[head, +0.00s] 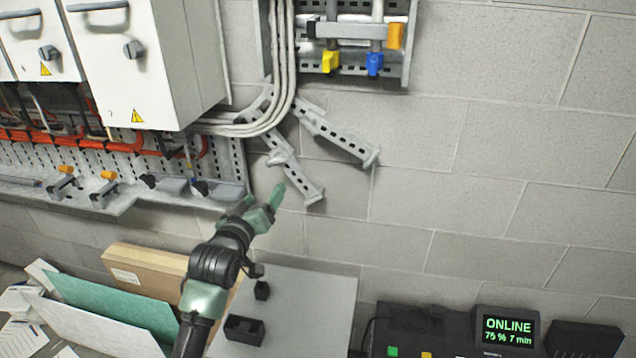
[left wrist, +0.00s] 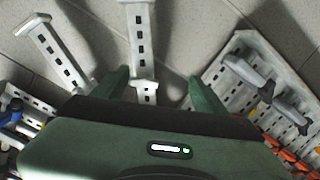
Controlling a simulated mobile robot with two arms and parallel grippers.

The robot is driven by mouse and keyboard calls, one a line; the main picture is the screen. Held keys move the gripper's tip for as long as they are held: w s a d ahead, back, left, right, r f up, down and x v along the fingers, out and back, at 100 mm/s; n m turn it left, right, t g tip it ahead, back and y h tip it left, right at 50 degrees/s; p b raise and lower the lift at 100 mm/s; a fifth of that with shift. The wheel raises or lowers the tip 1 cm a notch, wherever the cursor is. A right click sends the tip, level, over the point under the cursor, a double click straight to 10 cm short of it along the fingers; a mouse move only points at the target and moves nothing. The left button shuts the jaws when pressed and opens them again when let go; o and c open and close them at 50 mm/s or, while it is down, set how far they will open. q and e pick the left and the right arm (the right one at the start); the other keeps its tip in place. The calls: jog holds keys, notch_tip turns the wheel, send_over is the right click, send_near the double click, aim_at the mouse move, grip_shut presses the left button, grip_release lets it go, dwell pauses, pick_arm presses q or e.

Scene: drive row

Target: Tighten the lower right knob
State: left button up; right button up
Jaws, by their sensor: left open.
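A wall panel at the top of the head view carries a yellow knob (head: 331,61), a blue knob (head: 375,64) at its lower right and an orange part (head: 395,37). My left gripper (head: 262,197) is open and empty, below and left of this panel and well apart from the knobs. In the left wrist view the open left gripper (left wrist: 158,85) has a slotted grey bracket (left wrist: 143,45) showing between its fingers. A blue part (left wrist: 12,116) shows at the left edge there; I cannot tell whether it is the blue knob. My right gripper is not in view.
Two slotted brackets (head: 345,140) stick out from the wall near my left gripper. White cabinets (head: 135,75) with black knobs hang at the upper left, above a perforated tray (head: 120,200). A grey table (head: 310,290), a cardboard box (head: 150,272) and a black ONLINE display (head: 507,330) stand below.

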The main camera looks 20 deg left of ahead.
pick_arm(q)
jog(key=t, duration=0.1)
send_near(274, 163)
jog(key=x, duration=0.7)
jog(key=shift+w+p, duration=0.3)
jog(key=shift+w, duration=0.1)
jog(key=shift+w+a, duration=0.1)
jog(key=shift+w, duration=0.25)
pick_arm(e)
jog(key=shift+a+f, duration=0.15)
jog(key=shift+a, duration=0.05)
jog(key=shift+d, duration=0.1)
pick_arm(q)
jog(key=shift+c, duration=0.6)
jog(key=c, duration=1.3)
jog(key=shift+o, duration=0.2)
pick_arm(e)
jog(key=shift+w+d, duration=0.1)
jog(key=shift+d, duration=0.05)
